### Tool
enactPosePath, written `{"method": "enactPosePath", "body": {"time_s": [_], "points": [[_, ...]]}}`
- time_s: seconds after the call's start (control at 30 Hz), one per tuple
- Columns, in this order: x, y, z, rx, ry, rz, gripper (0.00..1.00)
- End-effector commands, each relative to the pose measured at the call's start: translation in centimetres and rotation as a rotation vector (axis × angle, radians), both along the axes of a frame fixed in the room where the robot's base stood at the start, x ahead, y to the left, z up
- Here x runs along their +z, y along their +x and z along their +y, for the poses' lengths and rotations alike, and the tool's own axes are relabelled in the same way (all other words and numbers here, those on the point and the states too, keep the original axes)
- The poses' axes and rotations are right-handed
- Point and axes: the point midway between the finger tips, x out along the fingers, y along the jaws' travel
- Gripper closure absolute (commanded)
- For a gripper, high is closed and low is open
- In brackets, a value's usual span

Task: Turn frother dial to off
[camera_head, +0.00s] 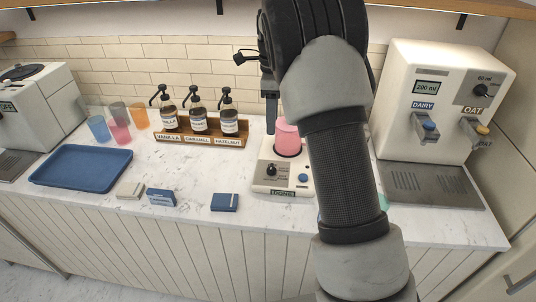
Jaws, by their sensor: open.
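The frother (265,186) is a small white base on the counter with a pink cup (288,136) seated on it. Its front carries a black round dial (271,170) on the left and a blue button (303,178) on the right. The dial's pointer setting is too small to read. My gripper (271,115) is open, with a dark finger showing above and behind the dial, left of the pink cup. The rest of the gripper and the right part of the frother are hidden behind my arm.
Syrup bottles (198,121) stand in a wooden rack at left. A milk dispenser (432,75) stands at right.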

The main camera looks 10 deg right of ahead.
Motion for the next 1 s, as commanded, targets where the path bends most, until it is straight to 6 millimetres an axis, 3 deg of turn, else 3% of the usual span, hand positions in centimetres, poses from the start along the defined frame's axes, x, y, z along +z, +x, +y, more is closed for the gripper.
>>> {"method": "enactPosePath", "body": {"time_s": [0.27, 0.8, 1.0], "points": [[-3.0, 0.2, 0.0, -0.019, -0.002, 0.007, 0.55], [-14.4, 0.1, 0.0, -0.017, -0.002, 0.007, 0.55], [-16.9, 0.2, 0.0, -0.016, -0.003, 0.005, 0.55]]}}
